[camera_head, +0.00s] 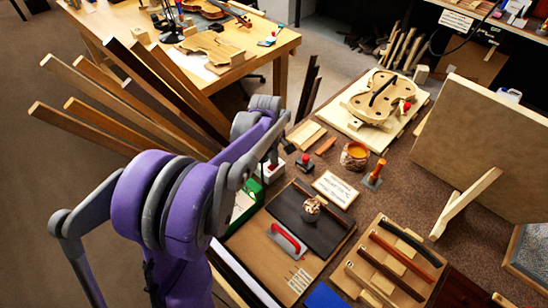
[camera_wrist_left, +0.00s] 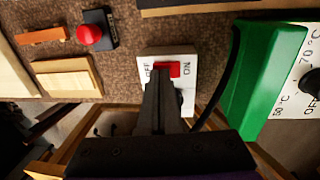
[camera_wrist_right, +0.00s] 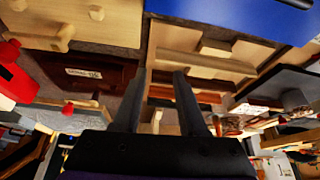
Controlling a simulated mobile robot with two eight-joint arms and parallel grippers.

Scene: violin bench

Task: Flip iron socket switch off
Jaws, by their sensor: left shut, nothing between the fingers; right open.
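The iron socket is a white block (camera_wrist_left: 184,92) with a red switch (camera_wrist_left: 167,69) between the printed words OFF on the left and ON on the right. In the head view the socket (camera_head: 272,174) sits on the brown bench, partly behind my left gripper. My left gripper (camera_wrist_left: 163,84) is shut and empty, its tips right at the switch's near edge. Whether they touch it, and which way the switch is tipped, I cannot tell. My right gripper (camera_wrist_right: 160,76) is open and empty, well away from the socket.
A green box (camera_wrist_left: 255,80) with a temperature dial stands right of the socket, with a black cable between. A red-knobbed dark block (camera_wrist_left: 96,32) and wooden pieces (camera_wrist_left: 68,75) lie to the left. A violin body (camera_head: 380,97) lies farther back on the bench.

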